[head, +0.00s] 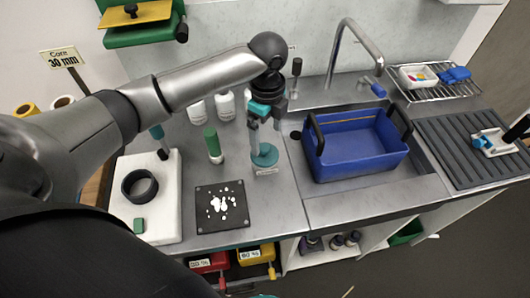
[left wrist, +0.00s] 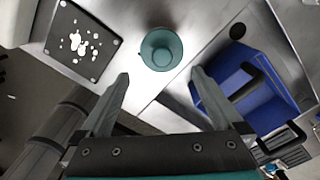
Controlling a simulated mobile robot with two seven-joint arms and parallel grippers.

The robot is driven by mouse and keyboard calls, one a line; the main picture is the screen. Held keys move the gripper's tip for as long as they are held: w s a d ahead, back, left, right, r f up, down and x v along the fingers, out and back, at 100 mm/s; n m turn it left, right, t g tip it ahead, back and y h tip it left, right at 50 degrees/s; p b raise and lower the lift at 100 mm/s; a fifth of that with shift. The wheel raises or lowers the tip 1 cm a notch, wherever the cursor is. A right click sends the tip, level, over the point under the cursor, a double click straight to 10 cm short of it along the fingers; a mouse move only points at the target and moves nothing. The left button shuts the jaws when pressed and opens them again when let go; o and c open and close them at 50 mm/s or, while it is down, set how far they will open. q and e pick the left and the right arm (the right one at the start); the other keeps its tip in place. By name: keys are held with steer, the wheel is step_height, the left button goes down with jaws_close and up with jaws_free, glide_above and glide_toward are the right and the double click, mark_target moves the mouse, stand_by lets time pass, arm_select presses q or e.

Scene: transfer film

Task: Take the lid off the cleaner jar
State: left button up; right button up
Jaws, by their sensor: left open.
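A teal round piece (head: 264,156), most likely the top of the cleaner jar, stands on the grey counter left of the sink, with a small white label at its front. In the left wrist view the teal piece (left wrist: 161,48) is a ring with a smaller circle inside; I cannot tell lid from body. My left gripper (head: 265,124) points down above it, fingers apart and empty. In the left wrist view the open fingertips (left wrist: 160,78) lie to either side, nearer the camera than the teal piece. My right gripper is not seen.
A blue tub (head: 355,160) with dark handles sits in the sink at right. A black plate with white pieces (head: 222,206) lies in front left. A green-capped bottle (head: 213,146) and white bottles (head: 197,110) stand left and behind. A tap (head: 352,40) rises behind.

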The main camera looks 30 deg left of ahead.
mark_target(267, 148)
arm_select(q)
step_height(267, 148, down, 2)
steer(key=shift+f, duration=0.2)
step_height(267, 148, down, 4)
steer(key=shift+w+f, duration=0.15)
steer(key=shift+f, duration=0.25)
steer(key=shift+c, duration=0.2)
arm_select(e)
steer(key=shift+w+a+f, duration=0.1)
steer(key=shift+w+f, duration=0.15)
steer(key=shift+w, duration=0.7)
arm_select(q)
steer(key=c, duration=1)
